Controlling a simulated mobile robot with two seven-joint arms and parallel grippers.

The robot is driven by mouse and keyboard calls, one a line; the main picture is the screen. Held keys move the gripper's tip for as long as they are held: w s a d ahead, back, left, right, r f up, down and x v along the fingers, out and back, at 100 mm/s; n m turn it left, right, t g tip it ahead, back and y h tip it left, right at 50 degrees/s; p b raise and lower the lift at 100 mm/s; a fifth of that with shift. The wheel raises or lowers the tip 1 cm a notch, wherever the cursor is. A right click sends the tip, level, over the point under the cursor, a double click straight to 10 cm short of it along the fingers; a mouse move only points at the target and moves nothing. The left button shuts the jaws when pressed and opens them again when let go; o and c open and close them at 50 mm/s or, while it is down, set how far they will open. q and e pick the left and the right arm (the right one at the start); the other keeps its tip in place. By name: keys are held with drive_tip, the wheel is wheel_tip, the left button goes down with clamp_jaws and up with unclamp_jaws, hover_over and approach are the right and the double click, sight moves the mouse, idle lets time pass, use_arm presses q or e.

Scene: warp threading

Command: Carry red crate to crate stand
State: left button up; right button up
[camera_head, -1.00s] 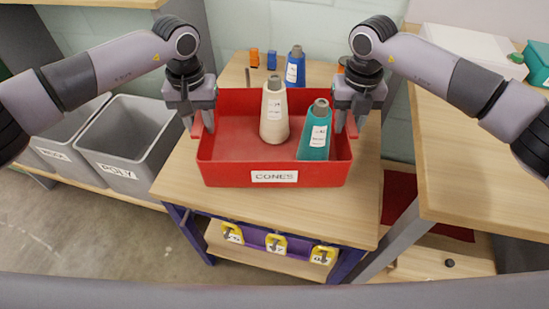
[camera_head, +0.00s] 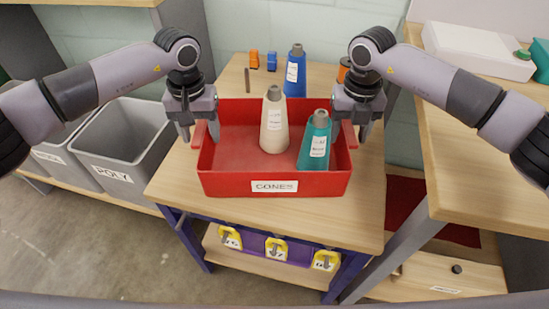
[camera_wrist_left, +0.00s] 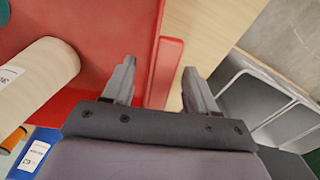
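The red crate (camera_head: 225,184), labelled CONES, sits level on a wooden-topped stand (camera_head: 360,212) with a purple frame. A cream cone (camera_head: 274,130) and a teal cone (camera_head: 314,150) stand inside it. My left gripper (camera_head: 199,134) is at the crate's left handle. In the left wrist view its two fingers (camera_wrist_left: 160,88) are spread on either side of the red handle (camera_wrist_left: 164,72), with gaps showing. My right gripper (camera_head: 352,134) is at the right handle, its fingers apart around it; contact there is hard to judge.
A blue cone (camera_head: 295,75), an orange item (camera_head: 254,60) and a small blue item (camera_head: 272,62) stand behind the crate. Grey bins (camera_head: 120,150) are at left. A wooden table (camera_head: 470,130) with a white box (camera_head: 478,52) is at right.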

drive_tip(key=shift+r, duration=0.1)
use_arm(q)
wheel_tip(320, 180, up, 12)
use_arm(e)
wheel_tip(320, 180, up, 12)
idle(0.8)
use_arm(q)
drive_tip(key=shift+s, duration=0.1)
use_arm(e)
drive_tip(key=shift+s+f, duration=0.1)
drive_tip(key=shift+f, duration=0.1)
